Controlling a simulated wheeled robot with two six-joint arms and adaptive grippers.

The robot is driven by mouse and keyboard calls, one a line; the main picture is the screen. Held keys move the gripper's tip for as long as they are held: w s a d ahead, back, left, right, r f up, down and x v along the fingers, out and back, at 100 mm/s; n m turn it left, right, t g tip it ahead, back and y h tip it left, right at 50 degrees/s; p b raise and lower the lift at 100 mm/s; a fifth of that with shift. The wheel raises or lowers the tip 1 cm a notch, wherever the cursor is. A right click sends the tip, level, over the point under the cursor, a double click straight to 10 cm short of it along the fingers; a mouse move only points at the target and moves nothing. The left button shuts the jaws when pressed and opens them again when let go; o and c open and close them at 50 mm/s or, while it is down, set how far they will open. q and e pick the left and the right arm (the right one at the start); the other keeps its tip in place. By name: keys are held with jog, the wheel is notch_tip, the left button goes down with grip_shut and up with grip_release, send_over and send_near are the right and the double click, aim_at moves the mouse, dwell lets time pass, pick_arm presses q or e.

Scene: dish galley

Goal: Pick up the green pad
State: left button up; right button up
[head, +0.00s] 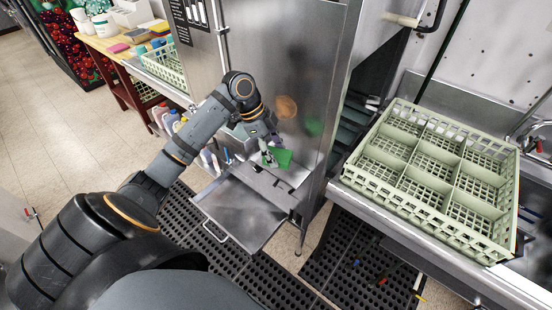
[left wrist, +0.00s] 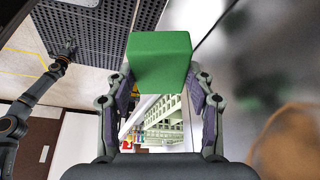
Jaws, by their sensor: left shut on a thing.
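The green pad (head: 281,157) is a plain green block, held in my left gripper (head: 268,155) in front of the steel machine, above the pull-out steel tray. In the left wrist view the pad (left wrist: 160,60) sits between the two fingertips of my left gripper (left wrist: 160,88), which is shut on it. The pad's far side is hidden. My right arm shows at the left of the left wrist view, with its gripper (left wrist: 66,48) small and far off; its jaws are too small to read. The head view does not show it.
The steel tray (head: 240,212) juts out below the pad. A pale green dish rack (head: 365,180) stands on the steel counter at right. Bottles (head: 170,120) stand low behind my left arm. A wooden table (head: 105,42) at back left holds more items. Black mats (head: 262,284) cover the floor.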

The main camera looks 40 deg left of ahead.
pick_arm(q)
jog(key=s+d+r+b, duration=0.2)
jog(key=s+d+r, duration=0.2)
jog(key=s, duration=0.4)
jog(key=shift+s+d+r, duration=0.25)
jog(key=shift+d+r, duration=0.15)
jog(key=shift+d, duration=0.15)
